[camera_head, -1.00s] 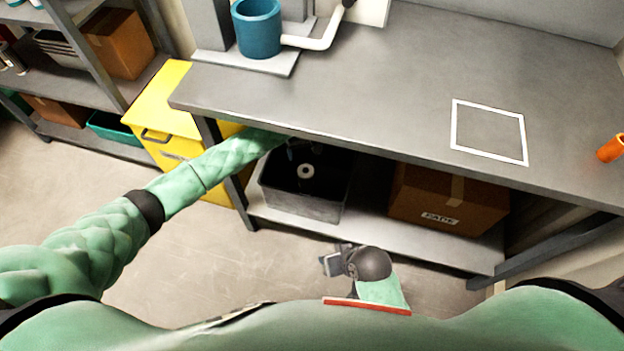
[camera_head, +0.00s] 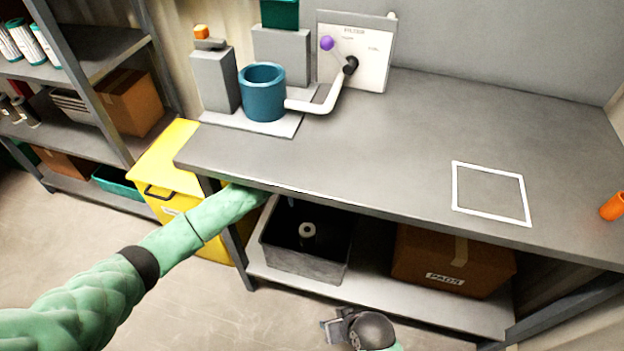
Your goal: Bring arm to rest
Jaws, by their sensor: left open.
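My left arm (camera_head: 195,232) comes in from the left, and its end passes under the front edge of the grey workbench (camera_head: 400,130). My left gripper (camera_head: 312,214) is mostly hidden in the shade below the bench top, over the dark open bin (camera_head: 305,263). A pale roll-like thing (camera_head: 307,231) shows inside that bin. My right gripper (camera_head: 334,329) is at the bottom edge, in front of the lower shelf. Its jaws are too small to read, and I see nothing held.
A blue cup (camera_head: 262,92) with a white pipe and a purple-knobbed lever (camera_head: 327,43) stand at the back left of the bench. A yellow cabinet (camera_head: 163,178) and shelving are at left. A box (camera_head: 455,262) sits below. The white square outline (camera_head: 456,190) is empty.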

